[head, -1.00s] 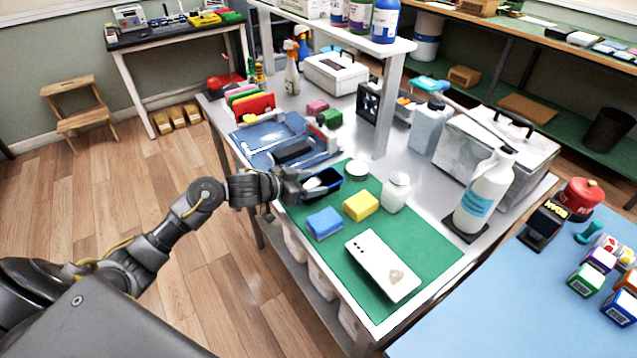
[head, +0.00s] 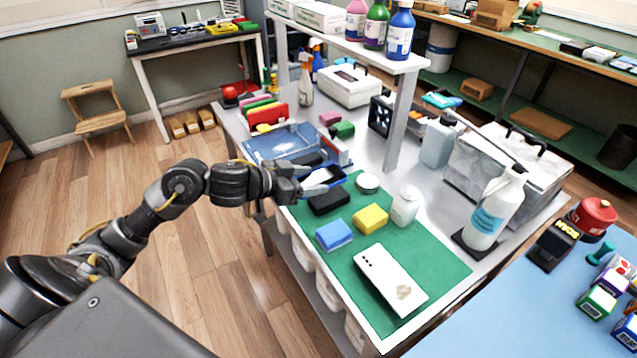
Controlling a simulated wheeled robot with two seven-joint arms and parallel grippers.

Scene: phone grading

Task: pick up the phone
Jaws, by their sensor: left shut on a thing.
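My left gripper (head: 304,184) is shut on a small dark thing with blue edges (head: 338,176), which looks like a phone. It is held near the mat's far left corner, above and behind a black block (head: 328,202). The gripper's fingers hide part of it, and a pale patch shows between them. A white phone (head: 391,279) lies flat on the green mat (head: 440,266), near its front, away from the gripper. My right gripper is out of view.
A blue sponge (head: 333,235), a yellow sponge (head: 370,217), a round tin (head: 367,183) and a white jar (head: 406,206) stand on the mat. A blue tray (head: 280,140) lies behind the gripper. A shelf post (head: 401,115) rises beyond.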

